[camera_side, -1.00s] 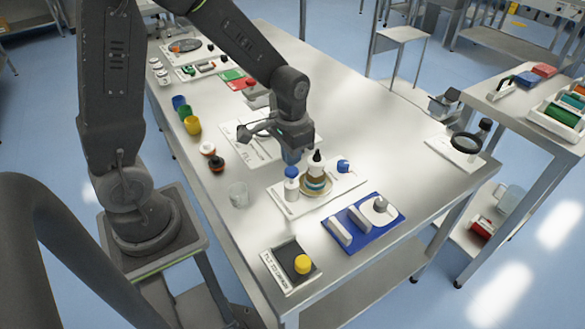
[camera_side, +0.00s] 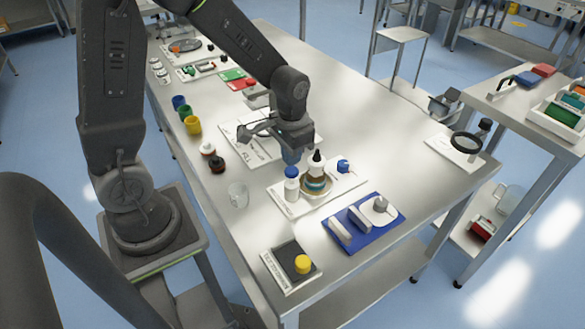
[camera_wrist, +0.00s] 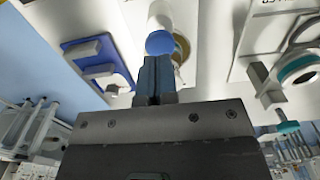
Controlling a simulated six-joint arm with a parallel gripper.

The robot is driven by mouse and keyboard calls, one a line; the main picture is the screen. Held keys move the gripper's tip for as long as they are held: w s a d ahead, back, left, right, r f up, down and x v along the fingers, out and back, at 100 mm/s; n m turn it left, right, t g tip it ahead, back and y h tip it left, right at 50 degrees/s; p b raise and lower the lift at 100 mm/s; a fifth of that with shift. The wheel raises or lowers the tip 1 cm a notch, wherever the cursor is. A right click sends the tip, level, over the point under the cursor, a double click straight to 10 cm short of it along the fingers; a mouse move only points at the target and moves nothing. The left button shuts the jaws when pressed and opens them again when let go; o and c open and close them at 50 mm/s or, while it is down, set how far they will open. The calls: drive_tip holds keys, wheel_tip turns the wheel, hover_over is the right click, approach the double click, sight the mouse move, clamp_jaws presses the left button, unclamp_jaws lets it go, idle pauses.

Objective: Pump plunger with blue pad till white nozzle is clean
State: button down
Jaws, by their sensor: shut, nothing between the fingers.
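A white upright cylinder topped by a round blue pad (camera_side: 291,172) stands on a white board (camera_side: 349,186). In the wrist view the blue pad (camera_wrist: 160,42) lies just beyond my fingertips, with the white body behind it. My gripper (camera_side: 291,158) points down with its blue fingers shut and empty, just above the pad. In the wrist view the fingers (camera_wrist: 155,70) are together. I cannot tell whether they touch the pad. A bottle with a dark tip and white collar (camera_side: 316,161) stands close beside it in a round dish. I cannot make out the white nozzle or its cleanness.
A small blue part (camera_side: 343,166) sits on the board's right. A blue tray (camera_side: 348,247) with pale blocks lies in front. A clear beaker (camera_side: 238,195) stands left, and a dark tray with a yellow knob (camera_side: 303,264) is nearer the front edge. The table's right side is mostly clear.

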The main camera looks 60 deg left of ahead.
sight(292, 170)
drive_tip(key=shift+f, duration=0.3)
drive_tip(key=shift+f, duration=0.7)
drive_tip(key=shift+f, duration=1.25)
drive_tip(key=shift+r, duration=2.3)
